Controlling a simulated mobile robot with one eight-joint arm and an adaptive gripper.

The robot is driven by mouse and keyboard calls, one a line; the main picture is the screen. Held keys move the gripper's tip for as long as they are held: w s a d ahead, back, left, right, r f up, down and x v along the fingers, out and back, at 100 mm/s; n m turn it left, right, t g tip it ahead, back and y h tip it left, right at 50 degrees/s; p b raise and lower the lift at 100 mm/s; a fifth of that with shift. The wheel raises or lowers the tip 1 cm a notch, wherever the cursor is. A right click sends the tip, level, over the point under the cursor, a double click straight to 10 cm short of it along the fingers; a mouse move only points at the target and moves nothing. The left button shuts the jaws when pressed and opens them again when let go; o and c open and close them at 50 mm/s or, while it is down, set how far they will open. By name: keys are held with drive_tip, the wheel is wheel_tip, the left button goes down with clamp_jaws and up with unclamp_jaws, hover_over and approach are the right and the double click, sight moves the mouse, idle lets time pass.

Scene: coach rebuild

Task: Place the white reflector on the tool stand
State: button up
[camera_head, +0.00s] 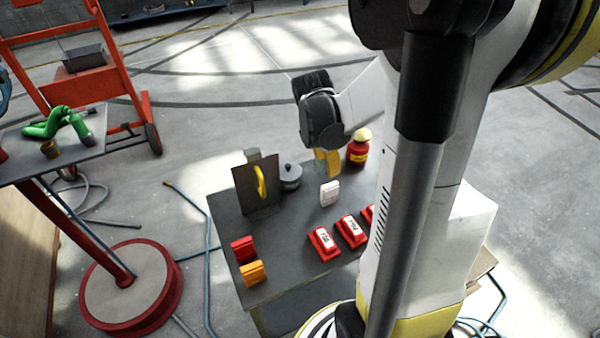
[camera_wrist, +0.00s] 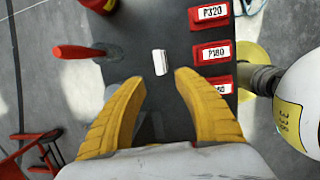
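The white reflector (camera_head: 329,193) is a small white block on the dark grey table (camera_head: 226,212). It also shows in the wrist view (camera_wrist: 160,62), lying just ahead of the fingertips. My gripper (camera_head: 328,172) has yellow fingers and hangs above the table, just behind the reflector in the head view. In the wrist view my gripper (camera_wrist: 158,78) is open, with a wide empty gap between its fingers. A raised grey top on a red pole with a round red base, which looks like the tool stand (camera_head: 93,148), is at the left of the head view.
A green tool (camera_head: 60,123) and a small brown cup (camera_head: 50,149) occupy that raised top. Red labelled blocks (camera_head: 323,242), a red and yellow container (camera_head: 357,151), a grey pot (camera_head: 290,178) and an upright dark panel (camera_head: 245,192) surround the reflector. A red trolley (camera_head: 140,108) stands behind.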

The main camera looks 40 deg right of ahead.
drive_tip(key=s+a+r+m+t+y, duration=0.1)
drive_tip(key=a+r+m, duration=0.3)
drive_tip(key=a, duration=0.4)
drive_tip(key=s+a+r+m+t+y, duration=0.1)
drive_tip(key=s+a+r+m+t, duration=0.1)
drive_tip(key=a+m, duration=0.4)
drive_tip(key=s+a+r+m+t+y, duration=0.1)
drive_tip(key=a+r+m+t, duration=0.3)
drive_tip(key=a, duration=0.7)
drive_tip(key=shift+s+a+r+m, duration=0.15)
drive_tip(key=shift+s+r+m, duration=0.15)
drive_tip(key=shift+r+m, duration=0.5)
